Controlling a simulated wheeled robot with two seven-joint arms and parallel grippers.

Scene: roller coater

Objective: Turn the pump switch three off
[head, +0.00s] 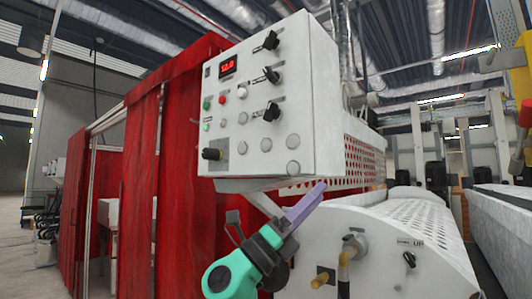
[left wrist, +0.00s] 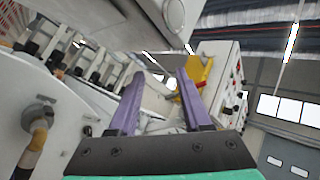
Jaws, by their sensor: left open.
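A white control box (head: 290,150) hangs in the middle of the head view. Its front carries three black rotary switches in a column: top (head: 266,42), middle (head: 268,75) and bottom (head: 269,112). Their handles look slanted; the labels are too small to read, so I cannot tell which is pump switch three. My left gripper (head: 316,190) is below the box's lower edge, apart from the switches. In the left wrist view its two purple fingers (left wrist: 160,78) are spread with nothing between them. My right gripper is out of view.
A red lit display (head: 227,66), small buttons and a black knob (head: 211,154) share the panel. A white machine cover (head: 385,245) with a hose fitting and another black switch (head: 409,259) stands below right. Red curtains (head: 185,130) hang on the left.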

